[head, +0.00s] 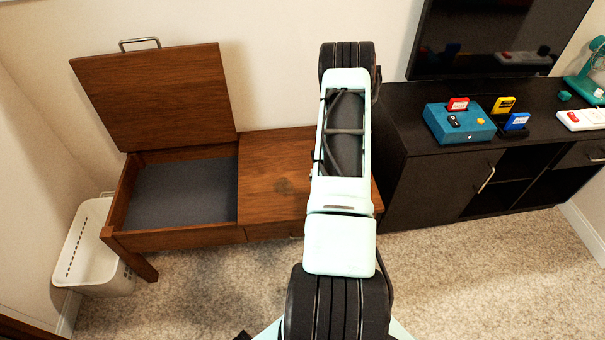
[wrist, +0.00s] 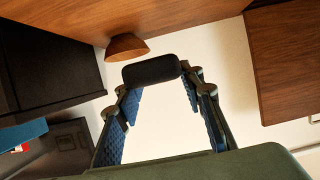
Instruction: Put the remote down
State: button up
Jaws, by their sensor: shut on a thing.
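The remote (wrist: 151,70) is a dark, rounded block in the wrist view. It sits at the fingertips of my gripper (wrist: 158,88), whose two blue-padded fingers are shut on it. The wooden bench (head: 268,165) is in the head view, with its left lid (head: 155,95) raised over an open compartment (head: 182,193) with a dark grey floor. The bench's closed right part is partly behind my arm. My gripper and the remote are hidden in the head view. I cannot tell whether the remote touches a surface.
A brown, bowl-like thing (wrist: 126,46) is close beside the remote. A black cabinet (head: 440,185) on the right bears a blue console (head: 459,123), several colored cartridges and a screen (head: 495,35). A white basket (head: 88,245) stands at left. The carpet in front is clear.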

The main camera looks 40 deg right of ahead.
jog(key=w+f+b, duration=0.1)
jog(key=w+f, duration=0.3)
jog(key=w, duration=0.4)
jog(key=b, duration=0.2)
send_over(298, 180)
jog(key=f, duration=0.5)
jog(key=shift+s+a, duration=0.1)
jog(key=shift+s, duration=0.25)
jog(key=shift+w+f+b, duration=0.15)
jog(key=shift+f+b, duration=0.05)
jog(key=shift+f, duration=0.75)
jog(key=shift+w+f+b, duration=0.1)
jog(key=shift+f+b, duration=0.1)
jog(key=shift+f, duration=0.7)
